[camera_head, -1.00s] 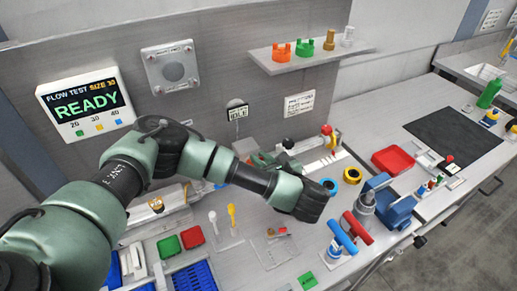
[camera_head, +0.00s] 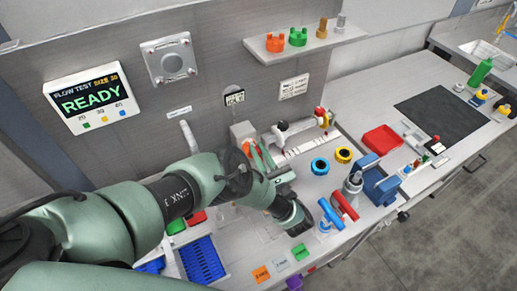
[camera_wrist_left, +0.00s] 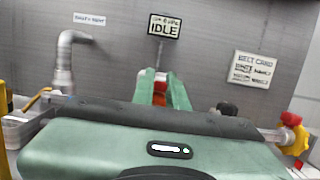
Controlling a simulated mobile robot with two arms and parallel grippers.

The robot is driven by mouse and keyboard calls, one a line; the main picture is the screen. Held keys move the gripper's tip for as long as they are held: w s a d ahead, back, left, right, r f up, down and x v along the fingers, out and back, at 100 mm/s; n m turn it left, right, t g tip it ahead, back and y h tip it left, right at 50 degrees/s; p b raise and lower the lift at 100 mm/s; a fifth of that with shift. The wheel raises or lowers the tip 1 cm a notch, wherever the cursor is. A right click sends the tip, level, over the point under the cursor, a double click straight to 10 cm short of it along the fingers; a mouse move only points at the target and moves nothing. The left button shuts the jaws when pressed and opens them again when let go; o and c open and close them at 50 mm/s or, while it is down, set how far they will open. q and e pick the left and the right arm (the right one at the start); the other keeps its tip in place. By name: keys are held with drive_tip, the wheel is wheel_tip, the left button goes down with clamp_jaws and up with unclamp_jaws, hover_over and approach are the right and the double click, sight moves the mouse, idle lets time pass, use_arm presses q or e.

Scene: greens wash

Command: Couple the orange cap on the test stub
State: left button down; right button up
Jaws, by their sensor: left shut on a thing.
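My left gripper (camera_head: 266,156) has its green fingers closed on a small orange-red piece, which looks like the orange cap (camera_wrist_left: 159,86); the fingers hide most of it. In the left wrist view, the left gripper (camera_wrist_left: 164,92) points at the back wall, below the IDLE sign (camera_wrist_left: 165,26). A pale and red part shows at the fingertips, just below the sign's post. I cannot tell the test stub apart there, nor whether the cap touches it. A grey block (camera_head: 242,131) stands beside the fingers in the head view. My right gripper is not in view.
A shelf (camera_head: 310,46) above holds an orange pronged fitting (camera_head: 275,42), a green one (camera_head: 298,37) and others. A grey elbow pipe (camera_wrist_left: 66,60) rises at left. Blue and yellow rings, a blue vise (camera_head: 380,186) and a red tray (camera_head: 382,140) lie to the right.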

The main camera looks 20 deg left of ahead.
use_arm(q)
drive_tip(key=shift+f, duration=0.1)
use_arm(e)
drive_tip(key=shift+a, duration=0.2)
use_arm(q)
drive_tip(key=c, duration=1.4)
unclamp_jaws()
